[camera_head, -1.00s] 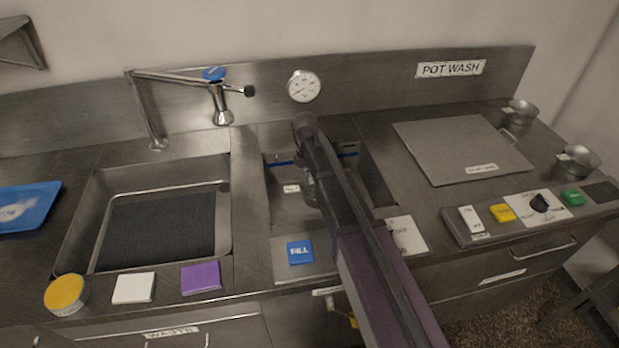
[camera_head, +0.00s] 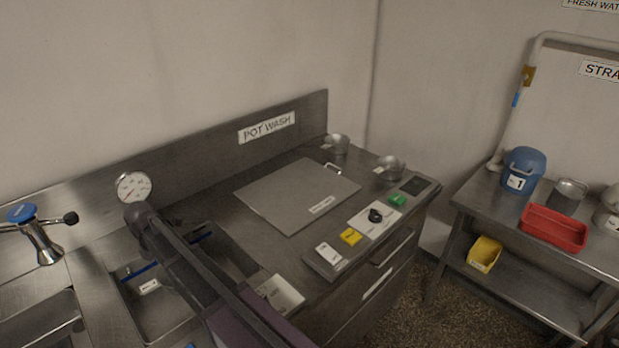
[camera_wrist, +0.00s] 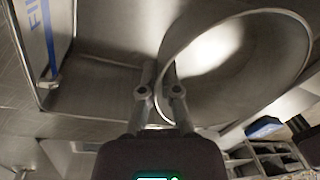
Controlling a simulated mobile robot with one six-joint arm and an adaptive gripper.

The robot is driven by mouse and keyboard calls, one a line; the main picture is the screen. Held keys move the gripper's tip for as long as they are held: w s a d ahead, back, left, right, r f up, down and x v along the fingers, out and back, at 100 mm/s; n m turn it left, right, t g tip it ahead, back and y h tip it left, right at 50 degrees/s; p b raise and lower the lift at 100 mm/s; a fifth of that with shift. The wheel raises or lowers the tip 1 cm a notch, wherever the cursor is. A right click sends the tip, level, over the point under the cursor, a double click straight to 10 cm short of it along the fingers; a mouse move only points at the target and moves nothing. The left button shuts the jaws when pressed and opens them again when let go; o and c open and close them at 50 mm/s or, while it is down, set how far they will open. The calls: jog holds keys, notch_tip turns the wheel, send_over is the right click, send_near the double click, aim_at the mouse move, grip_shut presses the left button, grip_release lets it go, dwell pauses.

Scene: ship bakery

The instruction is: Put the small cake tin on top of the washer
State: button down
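A round, shiny metal tin (camera_wrist: 262,92), which looks like the small cake tin, fills the upper right of the wrist view. My gripper (camera_wrist: 158,70) has its two fingers close together at the tin's near wall, apparently one on each side of it. In the head view my arm reaches over the small sink basin (camera_head: 151,312), and it hides the fingertips and the tin. The washer (camera_head: 297,196), with a flat grey square lid and a handle, is set in the counter right of the basin, under the POT WASH sign. Its lid is bare.
Two metal pots (camera_head: 338,143) and (camera_head: 390,168) stand behind and right of the lid. A control panel (camera_head: 372,222) with buttons lies along the front. A side table at right holds a blue container (camera_head: 524,170) and a red tray (camera_head: 553,228). The tap (camera_head: 38,238) is left.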

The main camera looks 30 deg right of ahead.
notch_tip(320, 180, up, 15)
jog(key=p, duration=1.3)
jog(key=shift+f, duration=0.2)
